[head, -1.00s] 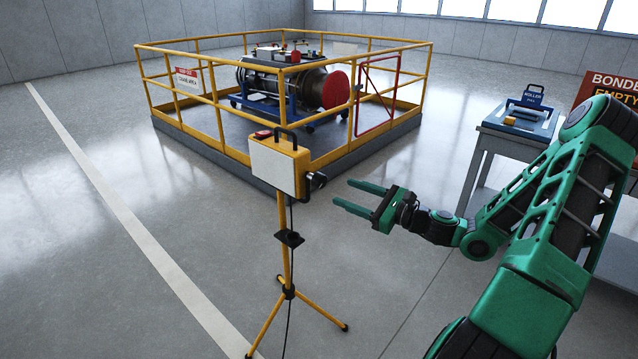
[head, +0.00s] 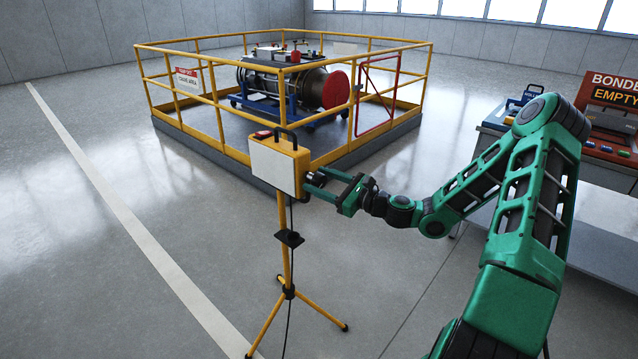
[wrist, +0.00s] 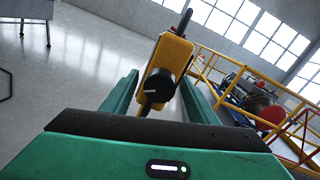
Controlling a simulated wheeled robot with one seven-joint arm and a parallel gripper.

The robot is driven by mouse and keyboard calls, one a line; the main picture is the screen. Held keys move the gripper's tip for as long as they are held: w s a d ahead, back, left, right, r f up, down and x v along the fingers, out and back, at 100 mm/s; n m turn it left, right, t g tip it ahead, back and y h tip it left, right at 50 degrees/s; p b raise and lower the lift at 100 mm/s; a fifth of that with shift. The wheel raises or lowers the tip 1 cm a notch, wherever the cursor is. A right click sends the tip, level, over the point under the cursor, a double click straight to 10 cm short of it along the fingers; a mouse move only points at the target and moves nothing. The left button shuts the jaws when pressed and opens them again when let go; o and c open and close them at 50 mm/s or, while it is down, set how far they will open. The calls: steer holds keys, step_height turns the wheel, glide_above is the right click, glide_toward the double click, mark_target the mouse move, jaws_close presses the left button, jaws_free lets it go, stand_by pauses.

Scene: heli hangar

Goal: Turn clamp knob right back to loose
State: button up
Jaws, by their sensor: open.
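The clamp knob (wrist: 159,86) is a black round knob with a pale pointer line, on the side of a yellow box (head: 297,165) with a white front panel. The box stands on a yellow tripod (head: 286,265). My green gripper (head: 313,186) is open at the right side of the box, its fingers reaching to the knob. In the wrist view the knob shows between the two fingers, with a gap on each side. In the head view the fingers partly hide the knob.
A yellow railing (head: 218,115) encloses a platform behind the tripod, with an engine-like machine (head: 310,85) on a blue cart. A bench with a red panel (head: 610,146) stands at the right. The floor around the tripod legs is clear.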

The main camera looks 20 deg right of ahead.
steer(key=c, duration=1)
